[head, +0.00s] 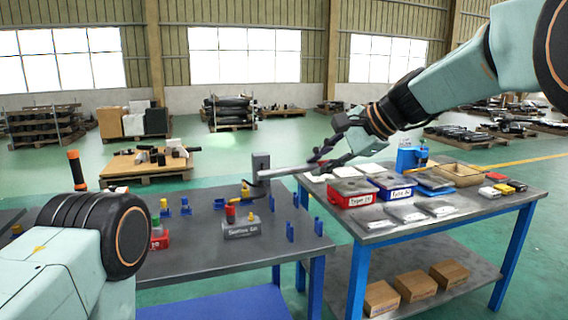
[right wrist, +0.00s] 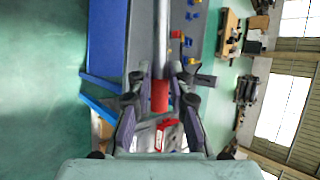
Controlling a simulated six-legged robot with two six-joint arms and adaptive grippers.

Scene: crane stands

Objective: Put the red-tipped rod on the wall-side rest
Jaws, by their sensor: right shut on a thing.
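My right gripper (head: 322,164) is shut on the red-tipped rod (head: 285,172), near one end. The rod is long and grey and is held roughly level above the grey table (head: 190,262). In the right wrist view the red part (right wrist: 160,97) lies between my fingers, and the grey shaft (right wrist: 161,38) runs away from them. In the head view the rod's far end overlaps an upright grey post (head: 261,161); I cannot tell whether they touch. Small blue supports (head: 290,232) and yellow ones (head: 246,193) stand on the table. I cannot tell which is the wall-side rest. My left gripper is out of view.
A labelled grey block (head: 241,229) stands on the grey table. An orange-topped upright thing (head: 75,165) stands at the left. Pallets stand farther back.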

